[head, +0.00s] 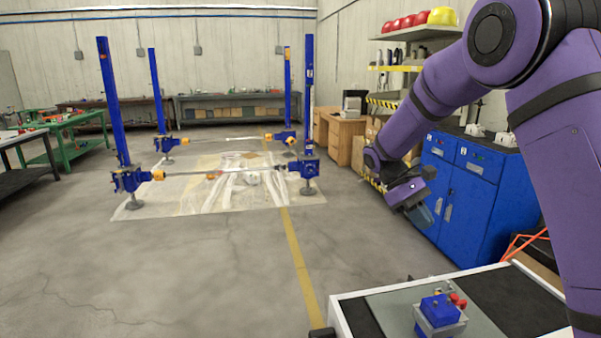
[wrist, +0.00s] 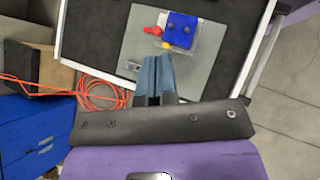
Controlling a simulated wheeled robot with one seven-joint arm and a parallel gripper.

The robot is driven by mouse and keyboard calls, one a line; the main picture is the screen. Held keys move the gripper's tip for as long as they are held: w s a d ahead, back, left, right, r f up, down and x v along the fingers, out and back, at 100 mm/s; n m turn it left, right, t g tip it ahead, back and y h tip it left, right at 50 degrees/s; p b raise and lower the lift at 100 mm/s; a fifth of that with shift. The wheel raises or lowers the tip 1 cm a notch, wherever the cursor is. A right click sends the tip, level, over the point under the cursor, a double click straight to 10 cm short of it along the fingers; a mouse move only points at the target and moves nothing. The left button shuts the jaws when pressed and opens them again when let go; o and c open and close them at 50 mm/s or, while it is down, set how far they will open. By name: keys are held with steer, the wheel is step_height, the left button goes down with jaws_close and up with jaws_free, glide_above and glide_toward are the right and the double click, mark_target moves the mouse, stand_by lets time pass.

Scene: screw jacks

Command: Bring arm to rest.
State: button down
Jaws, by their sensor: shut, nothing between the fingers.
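My gripper (head: 421,215) is at the end of my purple arm, raised in front of the blue cabinet in the head view. In the wrist view my gripper (wrist: 153,62) has its two blue-grey fingers together, with nothing between them. Beyond the fingertips in that view is a small blue box device (wrist: 181,29) with red and yellow parts, on a grey plate (wrist: 133,46). The head view also shows this blue device (head: 439,309) at the bottom right. The gripper is apart from it.
The device's plate lies on a white-edged tray with a dark surface (head: 509,298). A blue cabinet (head: 474,195) stands behind my gripper. Blue screw jacks (head: 128,178) with tall posts stand around a floor sheet. An orange cable (wrist: 100,93) lies beside the tray.

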steer(key=s+d+r+m+t+y, duration=0.2)
steer(key=s+r+t, duration=0.1)
steer(key=s+r, duration=0.45)
steer(key=s+r+m+t+y, duration=0.2)
steer(key=s+r+t, duration=0.1)
steer(key=s, duration=0.8)
steer(key=s+r+m+t+y, duration=0.2)
steer(key=s+r+t, duration=0.2)
steer(key=s, duration=0.8)
steer(key=shift+m+t, duration=0.4)
steer(key=shift+t, duration=0.6)
steer(key=shift+s, duration=0.1)
stand_by(0.5)
